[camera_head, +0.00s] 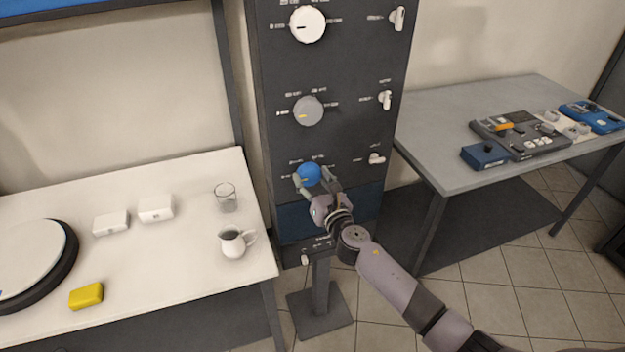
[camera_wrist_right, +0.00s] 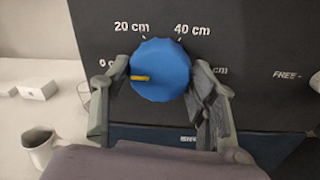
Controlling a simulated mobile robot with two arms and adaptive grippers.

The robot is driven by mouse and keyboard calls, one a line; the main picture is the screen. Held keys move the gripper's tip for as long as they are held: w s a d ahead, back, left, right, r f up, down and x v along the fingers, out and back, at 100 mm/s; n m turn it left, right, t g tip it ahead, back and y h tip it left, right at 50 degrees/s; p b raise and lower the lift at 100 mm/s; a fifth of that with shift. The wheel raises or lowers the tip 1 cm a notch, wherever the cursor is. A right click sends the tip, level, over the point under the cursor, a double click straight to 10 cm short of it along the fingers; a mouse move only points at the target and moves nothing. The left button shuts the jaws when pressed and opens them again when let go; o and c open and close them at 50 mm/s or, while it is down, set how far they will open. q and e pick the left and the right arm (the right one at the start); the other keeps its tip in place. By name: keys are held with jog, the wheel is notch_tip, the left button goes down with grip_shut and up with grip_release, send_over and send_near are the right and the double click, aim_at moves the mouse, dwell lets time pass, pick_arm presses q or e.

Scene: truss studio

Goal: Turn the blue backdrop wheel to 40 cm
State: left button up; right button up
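The blue backdrop wheel (camera_head: 309,174) is the lowest round knob on the dark panel (camera_head: 270,140). In the right wrist view the wheel (camera_wrist_right: 160,70) has a yellow mark on its left side, pointing left toward the 0 cm label. The 20 cm and 40 cm labels sit above it; the label at right is partly hidden by a finger. My right gripper (camera_head: 313,179) is at the wheel, one finger on each side. In the wrist view its fingers (camera_wrist_right: 161,66) stand slightly apart from the rim; contact cannot be made out. My left gripper is not in view.
A white knob (camera_head: 308,24) and a grey knob (camera_head: 308,111) are above; small switches (camera_head: 376,159) line the panel's right. The white table (camera_head: 180,270) at left holds a jug (camera_head: 232,243) and a glass (camera_head: 226,198). A grey table (camera_head: 440,140) with devices stands right.

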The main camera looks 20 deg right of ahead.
jog(key=c, duration=0.6)
jog(key=shift+c, duration=0.2)
